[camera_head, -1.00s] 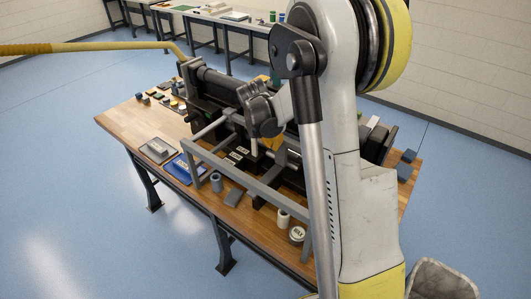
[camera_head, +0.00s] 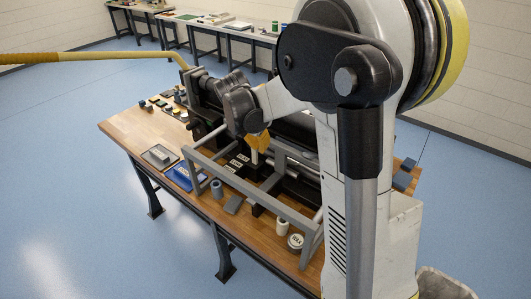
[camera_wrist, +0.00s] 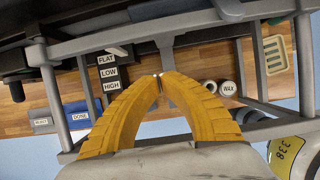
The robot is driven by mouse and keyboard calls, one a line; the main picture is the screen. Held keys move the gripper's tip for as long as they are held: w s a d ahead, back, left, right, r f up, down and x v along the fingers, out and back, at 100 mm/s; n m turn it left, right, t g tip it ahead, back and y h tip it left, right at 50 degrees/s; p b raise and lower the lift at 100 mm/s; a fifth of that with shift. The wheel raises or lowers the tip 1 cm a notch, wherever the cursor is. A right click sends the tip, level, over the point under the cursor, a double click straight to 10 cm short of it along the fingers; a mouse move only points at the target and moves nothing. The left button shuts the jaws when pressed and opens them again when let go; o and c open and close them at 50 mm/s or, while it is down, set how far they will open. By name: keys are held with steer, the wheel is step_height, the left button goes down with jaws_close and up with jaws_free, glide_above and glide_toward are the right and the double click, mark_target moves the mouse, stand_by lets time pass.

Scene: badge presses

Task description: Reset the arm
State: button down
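My gripper (camera_head: 258,143) hangs over the middle of the wooden workbench (camera_head: 130,125), inside the area of the grey press frame (camera_head: 262,199). In the wrist view its two yellow ribbed fingers (camera_wrist: 161,76) curve together and their tips meet, with nothing seen between them. My arm reaches across the right half of the head view and hides part of the bench and press. Labels reading FLAT, LOW and HIGH (camera_wrist: 109,72) lie left of the fingertips in the wrist view.
Grey frame bars surround my gripper closely. A grey tray (camera_head: 157,156), a blue tray marked DONE (camera_head: 185,177), a grey cylinder (camera_head: 216,188) and a WAX tin (camera_head: 295,242) stand along the bench's front. Small blocks (camera_head: 160,103) sit at the back left.

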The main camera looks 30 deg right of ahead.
steer(key=shift+v, duration=1.2)
steer(key=shift+s+a, duration=0.1)
steer(key=s+a+m+t+b, duration=0.1)
steer(key=s+a+m+b, duration=0.1)
steer(key=s+m, duration=0.1)
steer(key=s+a+f+m+t+y+b, duration=0.1)
steer(key=s+a+m+b, duration=0.2)
steer(key=s+a+f+m+b, duration=0.1)
steer(key=s+a+m+b, duration=0.2)
steer(key=shift+s+m+t+y, duration=0.2)
steer(key=shift+m+t+y, duration=0.1)
steer(key=shift+t+y, duration=0.1)
steer(key=s+a+f+m+t+y+b, duration=0.2)
steer(key=s+a+f+m+t+b, duration=0.1)
steer(key=s+a+f+m+b, duration=0.4)
steer(key=s+f+m, duration=0.1)
steer(key=s+m, duration=0.2)
steer(key=m, duration=0.2)
steer(key=shift+s+a+b, duration=0.35)
steer(key=shift+s, duration=0.05)
